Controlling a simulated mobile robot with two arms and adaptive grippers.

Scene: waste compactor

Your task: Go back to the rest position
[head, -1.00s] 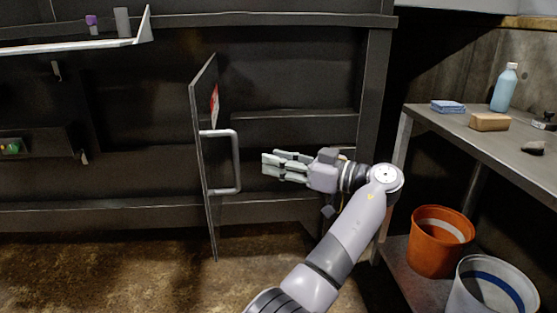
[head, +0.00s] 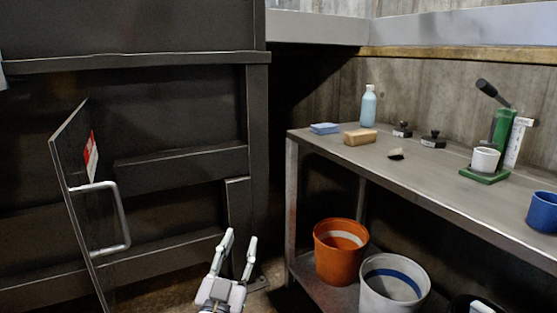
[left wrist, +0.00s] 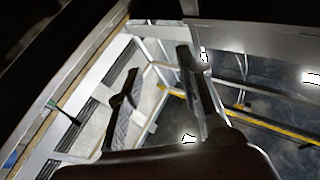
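My left gripper (head: 240,240) is at the bottom middle of the head view, pointing up the picture. Its two fingers are spread apart with nothing between them. The left wrist view also shows the spread fingers of this gripper (left wrist: 158,60), empty. The dark hinged door (head: 75,185) stands open at the left of the head view. Its metal handle (head: 122,220) is clear of the gripper. My right gripper is not in view.
The dark compactor frame (head: 258,150) is at left.

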